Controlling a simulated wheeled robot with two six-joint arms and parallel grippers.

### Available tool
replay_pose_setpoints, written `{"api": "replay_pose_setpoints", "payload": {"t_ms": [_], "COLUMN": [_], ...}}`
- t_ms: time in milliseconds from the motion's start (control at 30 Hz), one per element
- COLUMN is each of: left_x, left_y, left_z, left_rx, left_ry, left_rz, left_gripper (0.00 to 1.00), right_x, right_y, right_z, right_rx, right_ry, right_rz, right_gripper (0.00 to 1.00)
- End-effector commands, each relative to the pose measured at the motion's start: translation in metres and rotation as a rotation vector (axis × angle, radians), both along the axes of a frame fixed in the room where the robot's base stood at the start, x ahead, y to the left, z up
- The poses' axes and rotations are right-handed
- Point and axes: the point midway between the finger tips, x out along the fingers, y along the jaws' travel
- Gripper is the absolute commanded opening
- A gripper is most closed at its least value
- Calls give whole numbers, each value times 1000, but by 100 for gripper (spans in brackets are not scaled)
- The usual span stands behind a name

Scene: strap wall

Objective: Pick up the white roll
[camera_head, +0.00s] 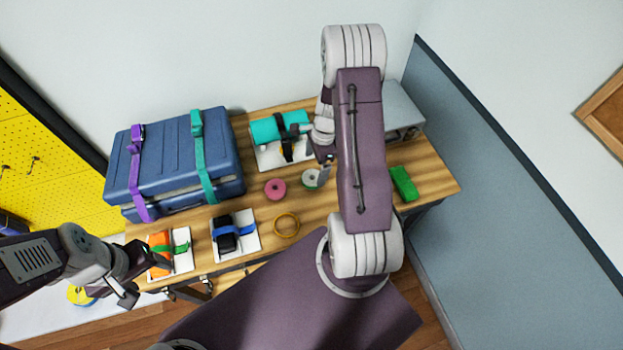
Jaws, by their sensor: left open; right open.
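The white roll (310,178) sits on the wooden table near its middle. It shows a dark green centre, and its right side lies close to my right gripper. My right gripper (325,174) is open at the roll's right edge, partly hidden by my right arm; I cannot tell whether it touches the roll. My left gripper (128,292) is open and empty at the table's front left, near the orange strapped item.
A pink roll (275,189) and a yellow ring (286,225) lie left of the white roll. A blue suitcase (176,165), teal bundle (268,130), black strapped item (226,236), orange strapped item (160,250), green block (404,184) and grey box (402,108) occupy the table (262,207).

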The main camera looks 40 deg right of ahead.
Motion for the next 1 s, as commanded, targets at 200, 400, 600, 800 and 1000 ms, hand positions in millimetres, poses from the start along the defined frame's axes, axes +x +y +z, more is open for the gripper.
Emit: {"api": "replay_pose_setpoints", "payload": {"t_ms": [200,400,600,800,1000], "left_x": [0,0,0,0,0], "left_y": [0,0,0,0,0], "left_z": [2,3,2,2,2], "left_rx": [0,0,0,0,0], "left_ry": [0,0,0,0,0], "left_rz": [0,0,0,0,0], "left_gripper": [65,65,65,65,65], "right_x": [0,-2,-1,-1,-1], "right_y": [2,8,9,9,9], "right_z": [-11,-48,-58,-58,-58], "right_rx": [0,1,-2,-2,-2], "right_ry": [1,2,-2,-2,-2], "right_rz": [1,1,2,2,2], "right_gripper": [97,97,97,74,57]}}
